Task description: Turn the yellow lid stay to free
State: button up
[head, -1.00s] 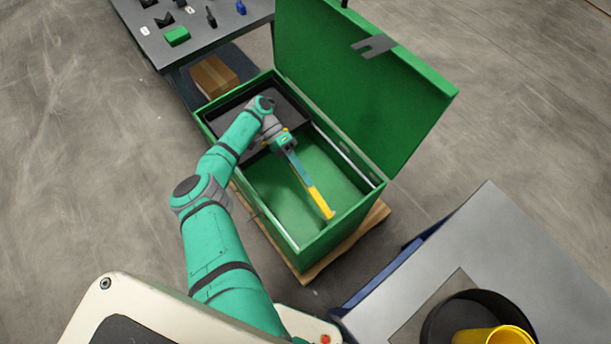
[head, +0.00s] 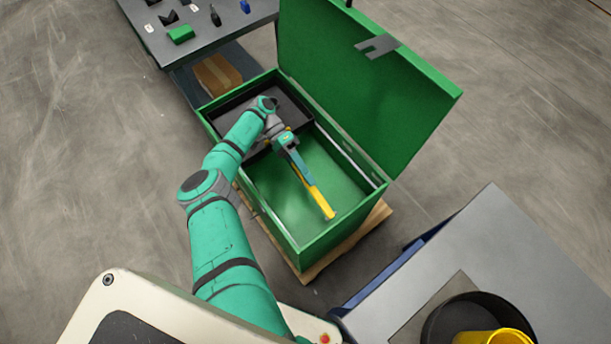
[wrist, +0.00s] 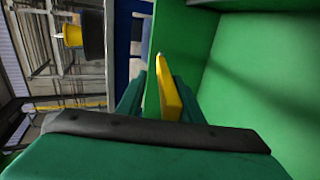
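The yellow lid stay (head: 319,199) is a long narrow bar that slants across the open green box (head: 262,215), its far end near the box's front wall. My gripper (head: 298,164) is inside the box at the upper part of the bar. In the wrist view the yellow bar (wrist: 168,92) stands between the two green fingers of my gripper (wrist: 161,90). Green shows between the left finger and the bar, so the fingers look open around it. Whether the right finger touches the bar cannot be told. The bar's upper end is hidden by my gripper.
The box's green lid (head: 350,85) stands raised, with a grey notched bracket (head: 377,46). A black tray (head: 240,103) sits in the box's far end. A grey table (head: 495,240) with a black bowl stands at lower right, and another table (head: 215,42) at upper left.

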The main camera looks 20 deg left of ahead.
jog(key=r, duration=0.3)
jog(key=shift+s+r, duration=0.2)
jog(key=shift+r, duration=0.05)
jog(key=s+d+r, duration=0.4)
jog(key=s+r, duration=0.5)
jog(key=s, duration=0.4)
jog(key=shift+d+r, duration=0.15)
jog(key=shift+r, duration=0.1)
dwell(0.3)
